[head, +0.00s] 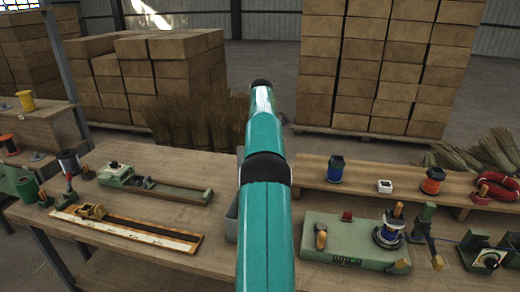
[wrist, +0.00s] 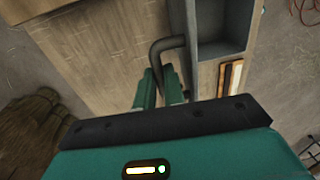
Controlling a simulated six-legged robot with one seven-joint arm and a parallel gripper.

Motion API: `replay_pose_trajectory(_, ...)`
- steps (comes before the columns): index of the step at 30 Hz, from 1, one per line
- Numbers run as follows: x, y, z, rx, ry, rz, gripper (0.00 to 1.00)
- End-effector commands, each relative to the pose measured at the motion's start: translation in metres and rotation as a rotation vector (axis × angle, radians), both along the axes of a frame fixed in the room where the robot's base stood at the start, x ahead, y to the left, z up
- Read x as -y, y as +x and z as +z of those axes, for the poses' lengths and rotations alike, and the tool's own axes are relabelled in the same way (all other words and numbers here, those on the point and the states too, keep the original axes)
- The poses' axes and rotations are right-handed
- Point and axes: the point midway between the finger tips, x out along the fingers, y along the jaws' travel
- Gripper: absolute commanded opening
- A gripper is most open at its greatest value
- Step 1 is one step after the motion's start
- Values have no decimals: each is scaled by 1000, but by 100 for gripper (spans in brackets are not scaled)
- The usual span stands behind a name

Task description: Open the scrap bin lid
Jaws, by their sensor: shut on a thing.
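My gripper (wrist: 159,84) shows in the wrist view with its two green fingers close together around the lower end of a dark bent handle (wrist: 168,43). The handle runs up from the fingers and bends right toward the grey scrap bin (wrist: 222,50). The bin's hollow inside shows there, so it looks at least partly open. A narrow grey edge left of the hollow may be the lid, but I cannot tell for sure. In the head view my arm covers the gripper and most of the bin; only a grey strip of the bin (head: 231,217) shows left of the arm.
A wooden workbench (head: 185,235) carries a green fixture (head: 150,185), a long slotted board (head: 125,232) and a green winding machine (head: 350,245). A raised shelf (head: 350,175) with spools stands right of my arm.

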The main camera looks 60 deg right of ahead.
Motion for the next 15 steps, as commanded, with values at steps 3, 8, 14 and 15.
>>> replay_pose_trajectory(3,3,-6,-1,-11,-2,-8,0)
replay_pose_trajectory(8,3,-6,0,-11,-4,-8,20)
replay_pose_trajectory(14,2,-4,1,-6,-4,-5,33)
replay_pose_trajectory(15,2,-3,1,-6,-4,-5,33)
